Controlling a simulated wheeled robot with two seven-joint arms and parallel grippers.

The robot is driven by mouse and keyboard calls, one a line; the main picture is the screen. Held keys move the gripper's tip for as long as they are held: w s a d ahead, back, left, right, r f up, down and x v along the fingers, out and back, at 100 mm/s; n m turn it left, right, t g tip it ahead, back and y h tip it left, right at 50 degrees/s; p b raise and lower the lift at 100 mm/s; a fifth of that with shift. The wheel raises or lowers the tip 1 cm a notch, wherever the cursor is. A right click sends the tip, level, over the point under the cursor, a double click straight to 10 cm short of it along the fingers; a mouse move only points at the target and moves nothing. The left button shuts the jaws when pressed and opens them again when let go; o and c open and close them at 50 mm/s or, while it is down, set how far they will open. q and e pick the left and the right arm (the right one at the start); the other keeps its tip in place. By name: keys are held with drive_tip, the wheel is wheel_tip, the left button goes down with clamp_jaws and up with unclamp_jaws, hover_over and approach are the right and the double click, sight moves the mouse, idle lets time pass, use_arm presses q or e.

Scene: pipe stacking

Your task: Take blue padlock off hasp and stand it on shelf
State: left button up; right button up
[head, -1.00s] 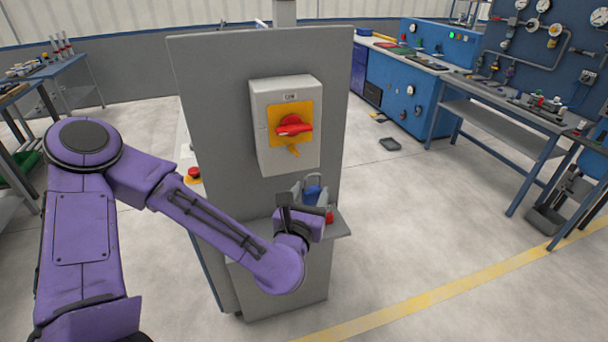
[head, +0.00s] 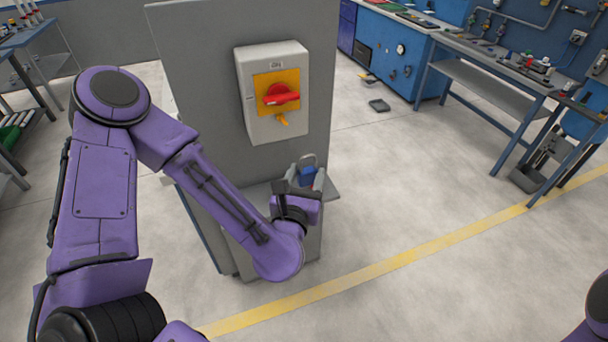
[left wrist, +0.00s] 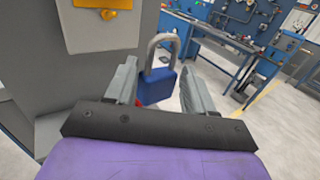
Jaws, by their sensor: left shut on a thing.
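The blue padlock (head: 307,176) is upright with its grey shackle up, also seen in the left wrist view (left wrist: 158,86). My left gripper (head: 309,182) is shut on its body, one finger on each side in the left wrist view (left wrist: 157,88). The padlock is off the orange hasp tab (head: 282,119), which hangs below the red switch handle and holds nothing. The grey shelf (head: 331,192) juts from the panel by the padlock. Whether the padlock's base touches the shelf is hidden by my gripper. My right gripper is out of view.
The grey switch box (head: 262,122) sticks out of the upright panel (head: 190,60) above the shelf. A red thing (left wrist: 137,102) shows partly behind the padlock; its shape is hidden. Workbenches (head: 490,90) stand well to the right, with open floor between.

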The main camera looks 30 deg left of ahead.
use_arm(q)
drive_tip(key=shift+s+d+r+p, duration=0.15)
drive_tip(key=shift+s+d+p, duration=0.15)
drive_tip(key=shift+p, duration=0.2)
drive_tip(key=shift+s+d+p, duration=0.5)
drive_tip(key=shift+d+p, duration=0.05)
drive_tip(key=shift+d, duration=0.1)
drive_tip(key=shift+s+d+p, duration=0.75)
drive_tip(key=shift+s+d, duration=0.9)
drive_tip(key=shift+d, duration=0.25)
